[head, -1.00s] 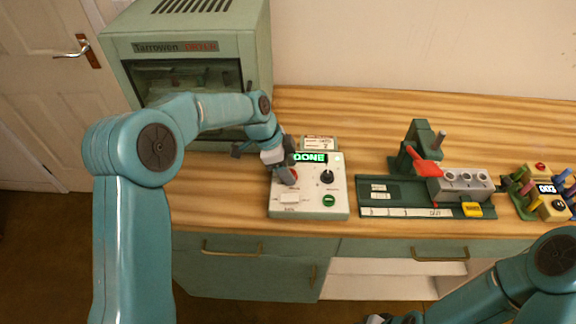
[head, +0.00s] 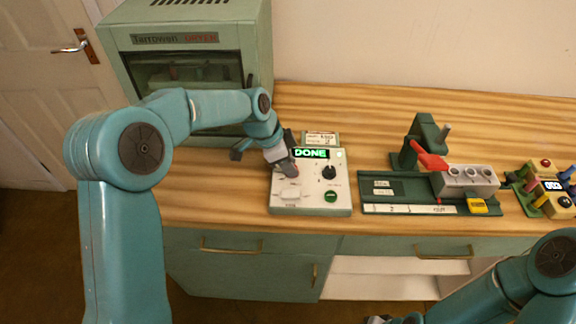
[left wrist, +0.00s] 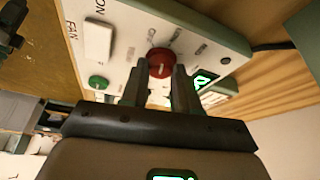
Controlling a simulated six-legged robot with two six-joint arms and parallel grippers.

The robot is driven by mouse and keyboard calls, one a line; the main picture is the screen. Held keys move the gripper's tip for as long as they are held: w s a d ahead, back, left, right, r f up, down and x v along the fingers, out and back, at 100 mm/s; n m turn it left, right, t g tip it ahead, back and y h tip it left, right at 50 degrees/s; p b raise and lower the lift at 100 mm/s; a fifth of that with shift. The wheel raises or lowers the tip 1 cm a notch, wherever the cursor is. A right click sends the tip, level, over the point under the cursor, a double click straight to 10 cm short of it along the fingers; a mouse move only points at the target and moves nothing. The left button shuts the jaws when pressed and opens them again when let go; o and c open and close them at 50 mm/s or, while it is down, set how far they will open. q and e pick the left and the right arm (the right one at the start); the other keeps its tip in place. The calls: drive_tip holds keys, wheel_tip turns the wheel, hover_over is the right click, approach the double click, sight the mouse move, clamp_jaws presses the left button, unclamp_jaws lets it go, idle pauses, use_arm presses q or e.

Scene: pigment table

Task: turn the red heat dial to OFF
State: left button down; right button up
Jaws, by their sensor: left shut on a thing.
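The white control box (head: 318,207) stands on the wooden counter, its display (head: 311,153) lit green with DONE. The red heat dial (left wrist: 161,62) is on its top face. My left gripper (head: 290,170) points down at the box and is shut on this dial; in the left wrist view its two fingers (left wrist: 158,82) stand on either side of the red cap. In the head view the gripper mostly hides the dial. My right gripper (head: 392,319) is only partly in view at the bottom edge.
The box also carries a black knob (head: 329,172), a green button (head: 331,196) and a white rocker (head: 290,193). A green dryer cabinet (head: 190,85) stands behind left. A green rig with a red lever (head: 430,160) is to the right.

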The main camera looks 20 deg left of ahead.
use_arm(q)
drive_tip(key=n, duration=0.1)
drive_tip(key=b, duration=0.1)
drive_tip(key=n, duration=0.1)
drive_tip(key=shift+s+d+f+n+t+y+b, duration=0.2)
drive_tip(key=shift+f+n+t+y+b, duration=0.1)
drive_tip(key=shift+t, duration=0.1)
drive_tip(key=shift+d+r+n+t+y+b, duration=0.1)
drive_tip(key=shift+n+t+y+b, duration=0.15)
drive_tip(key=shift+n+b, duration=0.5)
drive_tip(key=shift+r+n+t+y+b, duration=0.15)
drive_tip(key=shift+n+y+b, duration=0.15)
drive_tip(key=shift+n, duration=0.85)
drive_tip(key=c, duration=0.8)
unclamp_jaws()
drive_tip(key=shift+f, duration=0.1)
drive_tip(key=shift+c, duration=0.2)
drive_tip(key=shift+w, duration=0.1)
drive_tip(key=v, duration=1.6)
drive_tip(key=shift+s, duration=0.2)
